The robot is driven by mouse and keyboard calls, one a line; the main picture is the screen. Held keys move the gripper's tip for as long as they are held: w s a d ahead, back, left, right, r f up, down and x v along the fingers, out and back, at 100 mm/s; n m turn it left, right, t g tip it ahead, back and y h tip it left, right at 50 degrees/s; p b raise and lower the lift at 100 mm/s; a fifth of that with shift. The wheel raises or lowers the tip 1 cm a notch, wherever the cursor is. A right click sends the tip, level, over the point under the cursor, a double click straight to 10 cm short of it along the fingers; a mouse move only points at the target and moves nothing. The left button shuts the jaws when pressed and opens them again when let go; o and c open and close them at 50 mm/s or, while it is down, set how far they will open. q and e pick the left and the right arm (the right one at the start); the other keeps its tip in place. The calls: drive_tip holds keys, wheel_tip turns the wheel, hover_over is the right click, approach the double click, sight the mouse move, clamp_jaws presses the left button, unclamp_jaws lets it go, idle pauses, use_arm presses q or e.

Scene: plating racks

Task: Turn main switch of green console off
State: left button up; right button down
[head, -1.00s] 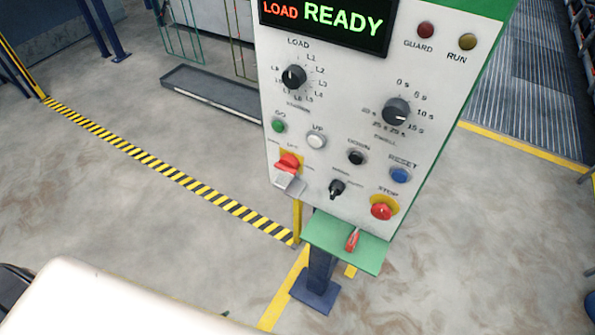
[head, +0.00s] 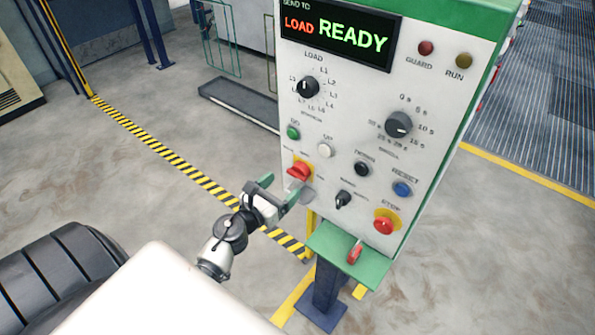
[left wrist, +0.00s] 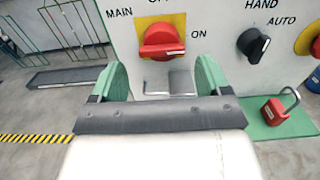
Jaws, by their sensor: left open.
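The green console (head: 345,130) has a white panel with green edges and a lit display reading LOAD READY. Its main switch (head: 299,171) is a red rotary handle on a yellow plate, low on the panel's left side. In the left wrist view the switch (left wrist: 161,41) sits under the label MAIN, and its handle lies roughly level, towards ON. A grey metal hasp (left wrist: 180,82) is just below it. My left gripper (head: 283,189) is open and empty in front of the switch, its green fingers apart and below the handle. My right gripper is not in view.
A black selector knob (head: 342,200), a blue reset button (head: 402,189) and a red stop button (head: 384,225) are to the switch's right. A red padlock (head: 354,252) lies on the green shelf (head: 340,262) below. A yellow-black floor stripe (head: 170,155) runs left.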

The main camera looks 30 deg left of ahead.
sight(295, 176)
use_arm(q)
drive_tip(key=w, duration=0.4)
drive_tip(key=shift+w+d+r+p, duration=0.1)
drive_tip(key=shift+w+d+p, duration=0.2)
drive_tip(key=shift+w+p, duration=0.05)
drive_tip(key=shift+w, duration=0.65)
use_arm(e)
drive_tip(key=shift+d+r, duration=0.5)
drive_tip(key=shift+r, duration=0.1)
use_arm(q)
drive_tip(key=shift+c, duration=0.3)
drive_tip(key=c, duration=0.6)
